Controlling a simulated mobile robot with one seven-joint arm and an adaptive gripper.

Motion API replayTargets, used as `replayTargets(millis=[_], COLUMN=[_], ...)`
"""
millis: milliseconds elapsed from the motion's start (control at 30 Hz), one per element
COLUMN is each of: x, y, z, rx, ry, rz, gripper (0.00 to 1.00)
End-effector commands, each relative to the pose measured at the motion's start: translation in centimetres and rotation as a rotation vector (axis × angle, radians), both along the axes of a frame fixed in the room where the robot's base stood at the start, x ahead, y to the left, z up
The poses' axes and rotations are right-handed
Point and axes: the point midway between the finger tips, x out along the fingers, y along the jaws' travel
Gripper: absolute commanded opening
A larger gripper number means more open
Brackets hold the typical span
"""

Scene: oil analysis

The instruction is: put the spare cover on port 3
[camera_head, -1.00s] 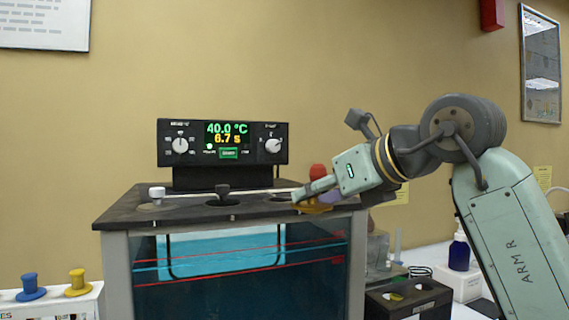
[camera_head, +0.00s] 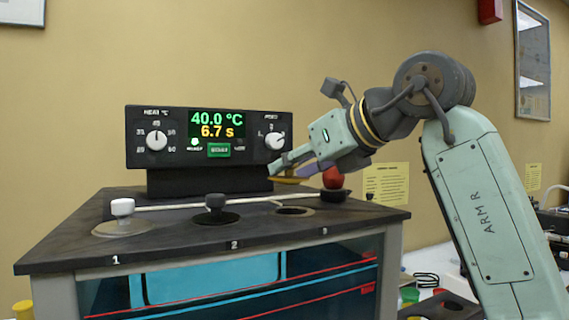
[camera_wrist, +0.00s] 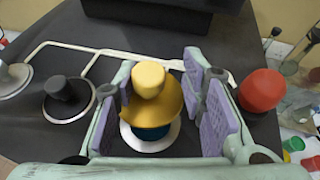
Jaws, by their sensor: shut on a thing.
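My gripper (camera_head: 284,165) is shut on a yellow cover (camera_wrist: 152,95), a knob on a wide flared disc, between its purple pads. In the head view only a thin yellow strip of the cover (camera_head: 290,180) shows below the fingers. Port 3 (camera_head: 296,211) is an uncovered ring with a dark hole, behind the number 3 at the front edge of the bath top. In the wrist view the ring of port 3 (camera_wrist: 172,140) shows below the cover, partly hidden by it. The head view shows the cover raised above the bath top.
Port 1 has a white-knobbed cover (camera_head: 122,212) and port 2 a black-knobbed one (camera_head: 216,209). A red ball-shaped knob on a black base (camera_head: 333,182) stands right of port 3, near the gripper. The control box (camera_head: 208,138) rises at the back of the bath top (camera_head: 70,240).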

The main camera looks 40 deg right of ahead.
Motion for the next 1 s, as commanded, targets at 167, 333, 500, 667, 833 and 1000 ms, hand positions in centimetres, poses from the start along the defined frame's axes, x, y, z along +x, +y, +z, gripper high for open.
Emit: replayTargets(millis=[167, 333, 500, 667, 833, 1000], x=[0.0, 0.0, 0.0, 0.0, 0.0, 0.0], y=[-0.1, 0.0, -0.1, 0.0, 0.0, 0.0], z=[-0.8, -2.3, -3.7, -4.8, -4.1, -3.9], rx=[0.002, 0.001, 0.001, 0.001, 0.000, 0.000], ry=[-0.001, -0.001, -0.001, -0.001, 0.000, 0.000], rz=[-0.001, 0.001, 0.000, 0.001, -0.001, -0.001], gripper=[0.09, 0.09, 0.09, 0.09, 0.09, 0.09])
